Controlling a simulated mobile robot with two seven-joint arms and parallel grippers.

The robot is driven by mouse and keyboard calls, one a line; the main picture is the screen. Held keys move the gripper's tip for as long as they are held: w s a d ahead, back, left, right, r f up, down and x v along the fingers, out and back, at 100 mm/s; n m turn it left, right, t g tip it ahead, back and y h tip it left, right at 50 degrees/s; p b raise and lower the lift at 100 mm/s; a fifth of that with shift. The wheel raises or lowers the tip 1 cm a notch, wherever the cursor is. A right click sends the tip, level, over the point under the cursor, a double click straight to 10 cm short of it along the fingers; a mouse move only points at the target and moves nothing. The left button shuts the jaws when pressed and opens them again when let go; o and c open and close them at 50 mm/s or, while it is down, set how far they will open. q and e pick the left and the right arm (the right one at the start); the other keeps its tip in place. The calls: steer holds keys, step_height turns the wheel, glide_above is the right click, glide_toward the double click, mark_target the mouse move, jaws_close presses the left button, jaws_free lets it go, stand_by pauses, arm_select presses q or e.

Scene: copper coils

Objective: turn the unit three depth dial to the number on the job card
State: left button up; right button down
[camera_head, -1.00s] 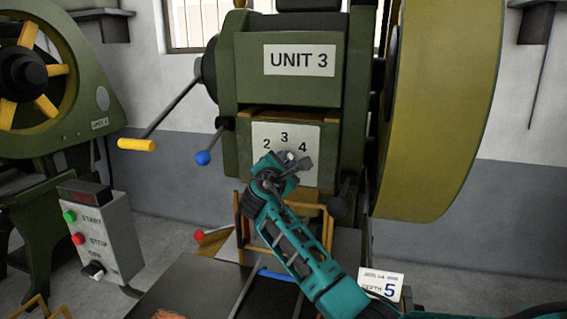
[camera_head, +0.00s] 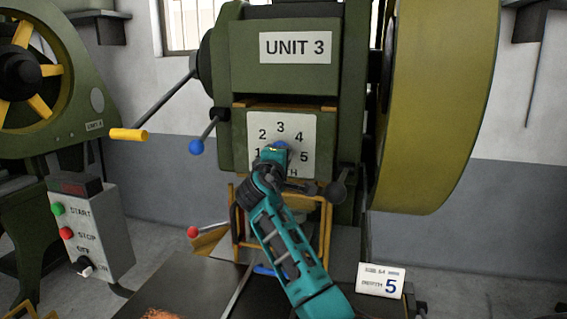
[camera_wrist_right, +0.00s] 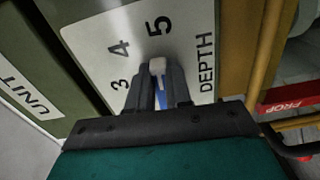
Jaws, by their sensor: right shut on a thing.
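The unit three depth dial (camera_head: 281,146) is a blue knob on a white plate (camera_head: 305,128) numbered 1 to 5, under the UNIT 3 sign. My right gripper (camera_head: 274,152) is at the dial, hiding much of it. In the right wrist view my right gripper (camera_wrist_right: 159,88) is shut on the dial (camera_wrist_right: 161,99). A white mark (camera_wrist_right: 157,66) between the fingertips lies on the side facing the 5. My left gripper is out of view.
A blue-ended lever (camera_head: 197,147) and a yellow-handled lever (camera_head: 128,135) stick out left of the press. A black ball knob (camera_head: 335,191) is right of the plate. A START/STOP box (camera_head: 93,232) stands at left.

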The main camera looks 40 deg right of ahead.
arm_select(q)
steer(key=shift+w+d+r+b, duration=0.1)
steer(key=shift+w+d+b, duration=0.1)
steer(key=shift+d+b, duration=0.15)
arm_select(e)
steer(key=shift+f+m, duration=0.2)
steer(key=shift+m, duration=0.4)
steer(key=c, duration=1)
jaws_free()
steer(key=shift+c, duration=0.2)
steer(key=shift+r, duration=0.1)
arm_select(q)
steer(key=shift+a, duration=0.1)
arm_select(e)
steer(key=v, duration=1.3)
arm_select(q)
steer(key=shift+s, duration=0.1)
